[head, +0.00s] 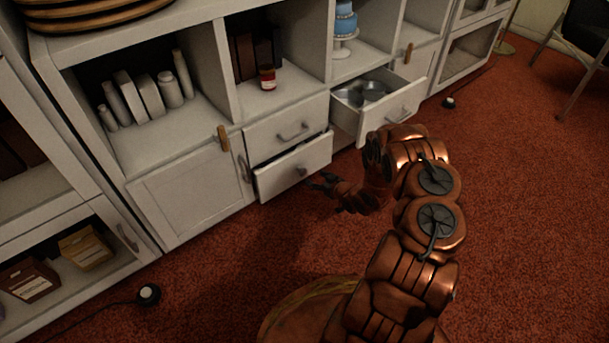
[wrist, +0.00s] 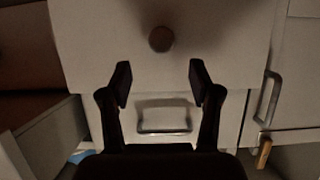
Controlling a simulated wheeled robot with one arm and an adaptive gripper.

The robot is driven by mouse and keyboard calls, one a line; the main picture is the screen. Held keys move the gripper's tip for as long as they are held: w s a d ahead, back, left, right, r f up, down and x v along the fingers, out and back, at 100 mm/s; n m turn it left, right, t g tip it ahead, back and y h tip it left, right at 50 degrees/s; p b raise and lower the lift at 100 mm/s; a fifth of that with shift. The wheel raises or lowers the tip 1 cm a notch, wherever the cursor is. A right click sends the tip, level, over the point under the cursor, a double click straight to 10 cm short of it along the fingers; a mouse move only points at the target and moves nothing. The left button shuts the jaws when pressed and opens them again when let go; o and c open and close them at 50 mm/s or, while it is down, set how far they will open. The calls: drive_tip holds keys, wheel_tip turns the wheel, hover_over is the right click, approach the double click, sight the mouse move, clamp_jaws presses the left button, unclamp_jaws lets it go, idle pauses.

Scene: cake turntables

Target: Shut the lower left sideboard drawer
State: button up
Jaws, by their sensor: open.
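The lower left drawer (head: 285,176) of the white sideboard stands partly pulled out, with a dark gap above its front. Its front has a round brownish knob (head: 302,170). In the wrist view, which looks upside down, the drawer front (wrist: 210,38) fills the upper middle, with the knob (wrist: 160,38) ahead of the fingers. My gripper (head: 329,191) is just right of and in front of this drawer. In the wrist view my gripper (wrist: 160,84) has its fingers wide apart, with nothing between them. I cannot tell whether a fingertip touches the drawer front.
The upper left drawer (head: 287,129) above is shut, with a bar handle. A drawer to the right (head: 404,106) is pulled out with metal pans inside. A cupboard door (head: 190,190) on the left is shut. Red carpet (head: 220,255) in front is mostly clear.

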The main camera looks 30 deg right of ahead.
sight(304, 172)
drive_tip(key=b+x, duration=0.2)
drive_tip(key=x, duration=0.4)
drive_tip(key=shift+w+a+f, duration=0.1)
drive_tip(key=shift+a, duration=0.1)
drive_tip(key=shift+w+f+b, duration=0.15)
drive_tip(key=shift+w+b, duration=0.2)
drive_tip(key=shift+w, duration=0.35)
drive_tip(key=shift+c, duration=0.2)
clamp_jaws()
